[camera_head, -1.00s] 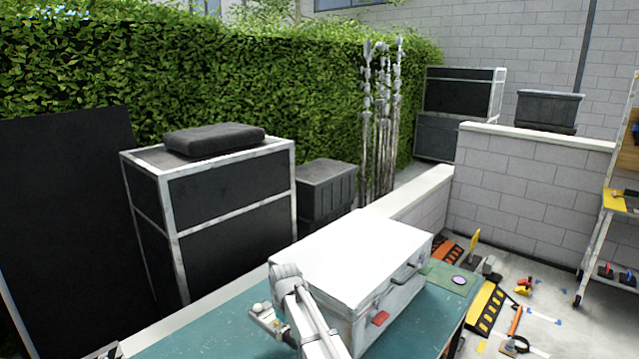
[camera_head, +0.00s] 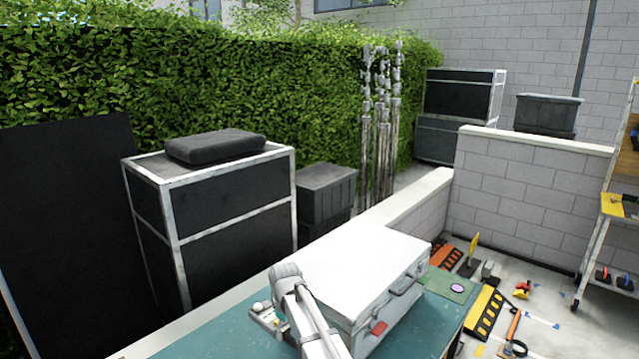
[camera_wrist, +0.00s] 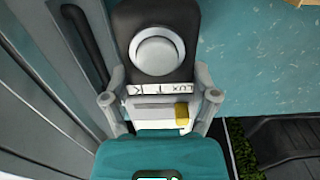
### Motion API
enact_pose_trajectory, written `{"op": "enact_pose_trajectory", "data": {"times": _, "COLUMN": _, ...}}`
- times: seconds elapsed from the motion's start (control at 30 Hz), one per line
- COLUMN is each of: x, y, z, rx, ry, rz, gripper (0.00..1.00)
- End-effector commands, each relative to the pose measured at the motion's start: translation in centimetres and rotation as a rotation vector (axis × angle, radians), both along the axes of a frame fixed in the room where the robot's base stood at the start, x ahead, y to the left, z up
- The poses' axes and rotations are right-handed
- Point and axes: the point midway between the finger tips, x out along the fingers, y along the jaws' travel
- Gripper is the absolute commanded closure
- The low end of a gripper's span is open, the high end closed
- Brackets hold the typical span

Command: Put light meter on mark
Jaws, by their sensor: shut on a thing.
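A green square with a purple round spot (camera_head: 457,289), which looks like the mark, lies on the teal table (camera_head: 205,330) to the right of the case.
The large white case (camera_head: 350,265) takes up much of the table between my arm and the green square. A small item with a white ball (camera_head: 258,307) stands left of my arm. A low wall (camera_head: 415,195) runs behind. Striped ramps (camera_head: 485,308) lie on the floor at right.

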Motion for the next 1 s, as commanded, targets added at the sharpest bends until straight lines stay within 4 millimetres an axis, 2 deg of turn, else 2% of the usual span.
{"op": "enact_pose_trajectory", "data": {"times": 0.03, "x": 0.0, "y": 0.0, "z": 1.0, "rx": 0.000, "ry": 0.000, "rz": 0.000, "gripper": 0.84}}
{"op": "enact_pose_trajectory", "data": {"times": 0.47, "x": 0.0, "y": 0.0, "z": 2.9, "rx": 0.000, "ry": 0.000, "rz": 0.000, "gripper": 0.84}}
{"op": "enact_pose_trajectory", "data": {"times": 1.0, "x": 0.0, "y": 0.0, "z": -0.9, "rx": 0.000, "ry": 0.000, "rz": 0.000, "gripper": 0.84}}
